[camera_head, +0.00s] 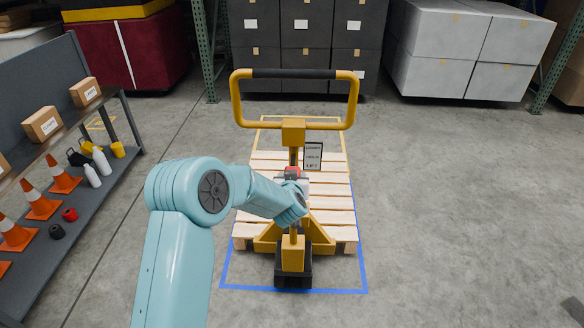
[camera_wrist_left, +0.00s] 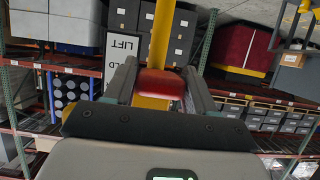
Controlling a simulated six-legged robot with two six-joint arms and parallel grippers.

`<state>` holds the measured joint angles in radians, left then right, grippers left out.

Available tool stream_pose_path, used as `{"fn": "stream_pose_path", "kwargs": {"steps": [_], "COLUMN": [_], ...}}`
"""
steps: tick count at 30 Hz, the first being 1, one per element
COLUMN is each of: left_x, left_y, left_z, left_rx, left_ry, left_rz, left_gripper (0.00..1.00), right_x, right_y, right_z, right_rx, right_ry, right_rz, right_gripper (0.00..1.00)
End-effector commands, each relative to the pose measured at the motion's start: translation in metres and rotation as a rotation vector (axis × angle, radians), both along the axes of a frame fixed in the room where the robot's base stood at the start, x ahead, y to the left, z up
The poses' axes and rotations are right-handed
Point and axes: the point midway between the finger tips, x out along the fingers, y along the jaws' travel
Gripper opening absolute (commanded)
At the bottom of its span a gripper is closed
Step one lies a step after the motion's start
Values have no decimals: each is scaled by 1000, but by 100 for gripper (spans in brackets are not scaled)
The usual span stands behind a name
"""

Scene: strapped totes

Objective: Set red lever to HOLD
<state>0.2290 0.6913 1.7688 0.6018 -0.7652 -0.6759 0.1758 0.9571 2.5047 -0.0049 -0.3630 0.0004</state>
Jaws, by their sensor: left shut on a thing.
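The red lever (camera_head: 292,171) is on the yellow column of a pallet jack (camera_head: 293,252). My left gripper (camera_head: 296,184) is at the lever, partly hidden by my own arm in the head view. In the left wrist view the red lever (camera_wrist_left: 160,84) sits between the two fingers of my left gripper (camera_wrist_left: 161,70), which is shut on it. A white sign (camera_head: 313,156) beside the column carries stacked words; in the wrist view the sign (camera_wrist_left: 122,46) shows "LD" and "LIFT". I cannot tell which word the lever lines up with. My right gripper is not in view.
The pallet jack's yellow handle loop (camera_head: 355,98) rises above the lever. A wooden pallet (camera_head: 334,217) lies inside a blue floor outline (camera_head: 224,272). A shelf (camera_head: 92,190) with cones, bottles and boxes stands at left.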

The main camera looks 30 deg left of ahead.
Motion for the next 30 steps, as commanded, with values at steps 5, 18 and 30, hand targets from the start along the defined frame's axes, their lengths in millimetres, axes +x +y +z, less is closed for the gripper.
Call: {"fn": "stream_pose_path", "kwargs": {"steps": [5,18,30], "left_x": [0,0,-14], "left_y": [1,0,-10], "left_z": [6,4,11], "left_rx": [-15,-15,-16], "left_ry": [25,25,24], "left_rz": [0,0,-2], "left_gripper": [0,77,77], "right_x": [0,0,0], "right_y": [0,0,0], "right_z": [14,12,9], "right_rx": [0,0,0], "right_ry": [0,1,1], "right_rz": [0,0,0], "right_gripper": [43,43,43]}}
